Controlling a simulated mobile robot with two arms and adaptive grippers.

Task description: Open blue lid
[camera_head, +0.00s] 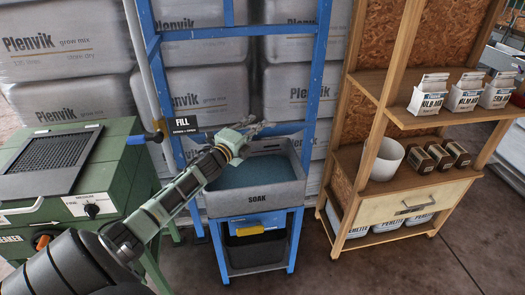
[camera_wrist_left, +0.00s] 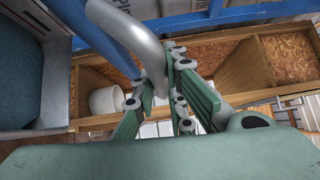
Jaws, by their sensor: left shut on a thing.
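The grey SOAK tub (camera_head: 257,199) stands in a blue frame, its top open, with dark blue-grey contents (camera_head: 255,172) showing. A blue strip (camera_head: 287,129) shows along the tub's back edge; I cannot tell whether it is the blue lid seen edge-on. My left gripper (camera_head: 258,129) is above the tub's back edge. In the left wrist view my left gripper (camera_wrist_left: 166,95) is shut on a curved grey handle (camera_wrist_left: 130,27). Blue bars or panels (camera_wrist_left: 215,22) show behind the handle, and its attachment is out of frame. My right gripper is not in view.
The blue frame's posts (camera_head: 309,95) rise beside the tub. A wooden shelf (camera_head: 395,120) with a white pot (camera_head: 387,158) and several boxes stands to the right. A green machine (camera_head: 75,180) stands left. Stacked Plenvik bags (camera_head: 205,95) fill the back.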

